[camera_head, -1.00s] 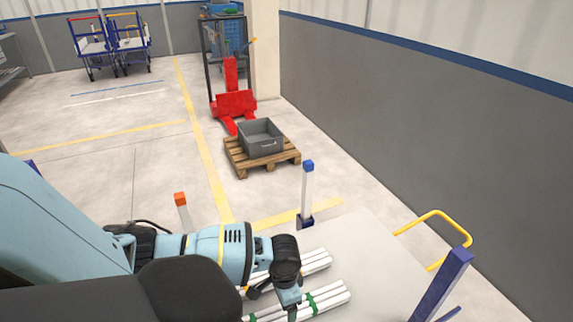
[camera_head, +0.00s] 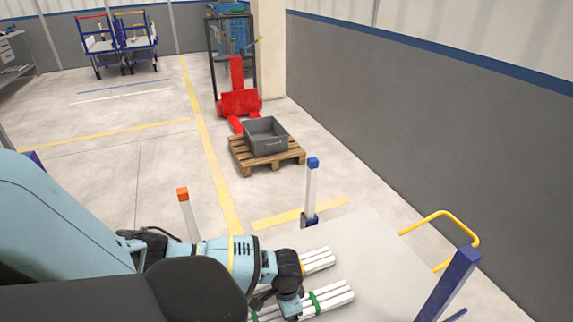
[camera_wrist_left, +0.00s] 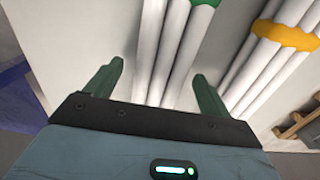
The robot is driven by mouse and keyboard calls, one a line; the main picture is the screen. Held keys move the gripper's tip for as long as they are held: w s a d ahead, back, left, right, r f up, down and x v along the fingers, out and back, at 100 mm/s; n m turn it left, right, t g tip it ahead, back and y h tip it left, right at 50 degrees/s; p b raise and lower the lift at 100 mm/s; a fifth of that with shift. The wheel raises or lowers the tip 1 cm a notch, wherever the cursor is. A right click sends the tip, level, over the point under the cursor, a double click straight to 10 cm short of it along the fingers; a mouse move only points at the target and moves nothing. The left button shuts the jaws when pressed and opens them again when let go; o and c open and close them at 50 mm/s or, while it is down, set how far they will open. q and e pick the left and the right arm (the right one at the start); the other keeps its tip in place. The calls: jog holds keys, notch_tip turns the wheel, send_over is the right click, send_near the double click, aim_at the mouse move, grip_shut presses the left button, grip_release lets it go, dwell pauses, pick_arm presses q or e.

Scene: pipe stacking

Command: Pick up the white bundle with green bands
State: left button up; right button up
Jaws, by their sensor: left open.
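The white bundle with green bands (camera_head: 334,298) lies on a light grey platform at the bottom of the head view. In the left wrist view the bundle (camera_wrist_left: 180,45) runs down the middle, with a green band at the top edge. My left gripper (camera_wrist_left: 158,74) is open, its two green fingers spread with the bundle's near end between them in the picture. I cannot tell how far the fingers are above it. In the head view my left wrist (camera_head: 288,280) hangs over the bundle and hides part of it. My right gripper is not in view.
A second white bundle (camera_head: 318,260) with an orange-yellow band (camera_wrist_left: 286,36) lies close beside the first. A blue-topped post (camera_head: 312,185), an orange-topped post (camera_head: 187,210) and a blue post (camera_head: 450,280) stand around the platform (camera_head: 365,245). A grey crate (camera_head: 265,137) sits on a pallet beyond.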

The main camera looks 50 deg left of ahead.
pick_arm(q)
jog(key=shift+f, duration=0.75)
jog(key=shift+c, duration=0.3)
jog(key=c, duration=1.2)
jog(key=shift+r, duration=0.15)
jog(key=shift+c, duration=0.2)
notch_tip(320, 180, up, 10)
jog(key=shift+w+f+p, duration=0.1)
jog(key=shift+f+p, duration=0.15)
jog(key=shift+p, duration=0.95)
jog(key=shift+r, duration=0.25)
